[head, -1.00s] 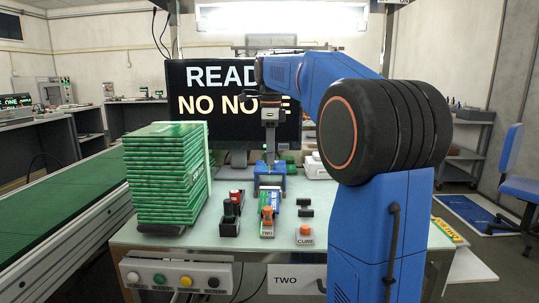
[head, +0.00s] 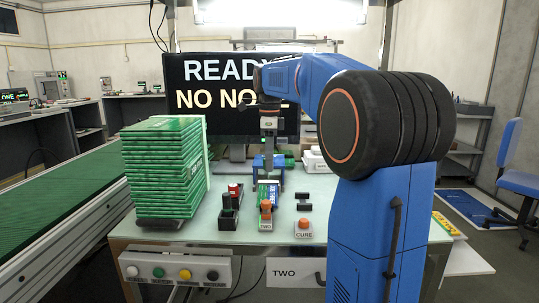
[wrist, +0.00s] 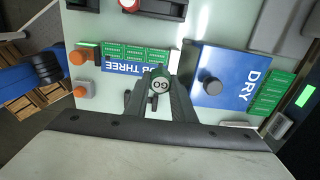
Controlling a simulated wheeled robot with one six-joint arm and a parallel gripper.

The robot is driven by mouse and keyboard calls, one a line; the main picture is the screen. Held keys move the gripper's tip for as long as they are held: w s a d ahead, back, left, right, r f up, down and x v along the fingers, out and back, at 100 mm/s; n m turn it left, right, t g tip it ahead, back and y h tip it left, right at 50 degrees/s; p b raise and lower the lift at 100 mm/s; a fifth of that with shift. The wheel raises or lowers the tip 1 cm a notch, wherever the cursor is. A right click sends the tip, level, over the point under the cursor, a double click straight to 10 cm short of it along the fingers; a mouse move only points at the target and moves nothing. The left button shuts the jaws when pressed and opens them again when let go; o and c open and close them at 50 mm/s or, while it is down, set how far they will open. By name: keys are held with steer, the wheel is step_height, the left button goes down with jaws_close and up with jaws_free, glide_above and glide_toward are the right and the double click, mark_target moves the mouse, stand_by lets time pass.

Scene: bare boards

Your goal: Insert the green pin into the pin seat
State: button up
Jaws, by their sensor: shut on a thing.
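My gripper (wrist: 160,92) is shut on a small pin (wrist: 160,86), seen end-on with a round pale top carrying dark letters that look like GO. In the head view my gripper (head: 269,182) points down in front of the blue DRY box, above the JOB THREE strip area. The pin is too small to make out there. I cannot pick out the pin seat with certainty; a black holder (head: 228,213) with a red-topped piece (head: 235,189) stands left of the gripper. What lies below the pin is hidden.
The blue DRY box (wrist: 225,75) with a dark knob is close beside the gripper. The JOB THREE strip (wrist: 135,66) carries green boards. Orange buttons stand near the front, one by CURE (head: 303,224). A tall green board stack (head: 165,170) stands at left.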

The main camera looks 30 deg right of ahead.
steer(key=shift+f, duration=0.7)
steer(key=shift+f, duration=1.95)
stand_by(1.1)
steer(key=o, duration=1.1)
step_height(320, 180, up, 17)
steer(key=shift+r, duration=0.2)
steer(key=s+a+f+n+t, duration=0.3)
steer(key=s+a+f+n, duration=0.9)
steer(key=s, duration=0.4)
steer(key=s+a+f+n+t, duration=0.1)
steer(key=s+a+f+n, duration=0.1)
steer(key=s+f+n, duration=0.4)
steer(key=s+a+f+n, duration=0.2)
steer(key=s+f+n, duration=0.4)
steer(key=f, duration=0.7)
steer(key=shift+s+f+n+t, duration=0.4)
steer(key=shift+s, duration=0.6)
